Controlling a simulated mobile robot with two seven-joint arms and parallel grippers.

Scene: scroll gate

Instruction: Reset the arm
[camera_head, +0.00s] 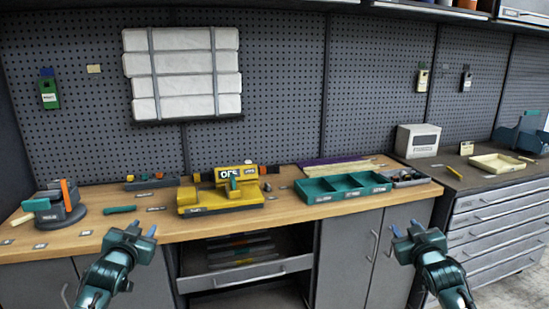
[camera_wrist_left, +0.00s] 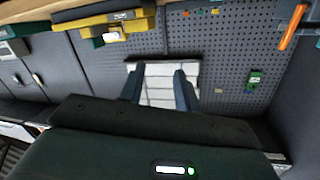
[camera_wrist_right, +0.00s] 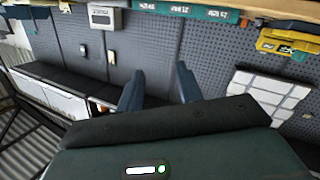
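My left gripper (camera_head: 141,229) is in front of the workbench's front edge at the left in the head view. Its two blue fingers stand apart with nothing between them, as the left wrist view (camera_wrist_left: 158,88) shows. My right gripper (camera_head: 404,228) is in front of the grey cabinet doors at the right. Its fingers are also apart and empty in the right wrist view (camera_wrist_right: 160,86). Neither gripper touches anything on the bench.
The wooden workbench (camera_head: 290,217) carries a yellow device (camera_head: 221,198), a green compartment tray (camera_head: 343,189) and a dark round fixture (camera_head: 55,208). An open drawer (camera_head: 245,274) juts out below the bench between my arms. A grey box (camera_head: 417,141) stands at the right.

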